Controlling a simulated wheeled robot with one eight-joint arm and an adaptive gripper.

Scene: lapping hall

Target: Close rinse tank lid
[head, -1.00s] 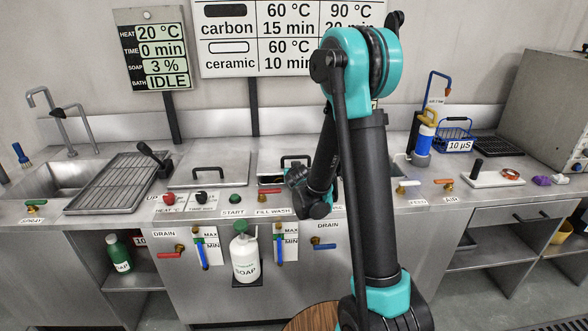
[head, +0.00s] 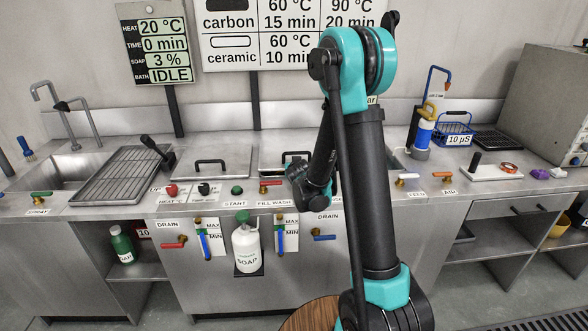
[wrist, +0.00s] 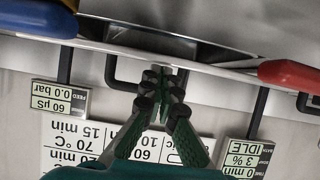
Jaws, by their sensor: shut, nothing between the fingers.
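The rinse tank lid (head: 270,159) is a steel plate with a black bar handle at the right-hand tank, partly hidden behind my arm in the head view. A dark gap shows along its front edge, so it does not look fully shut. In the wrist view, which is upside down, the lid's steel edge (wrist: 210,68) runs across under a dark opening, and the black handle (wrist: 113,72) is beside my fingertips. My gripper (wrist: 157,76) is shut and empty at the lid's edge; whether it touches is unclear. In the head view my gripper is mostly hidden.
The closed left tank lid (head: 235,155) lies beside it. The soap bottle (head: 246,248) hangs below.

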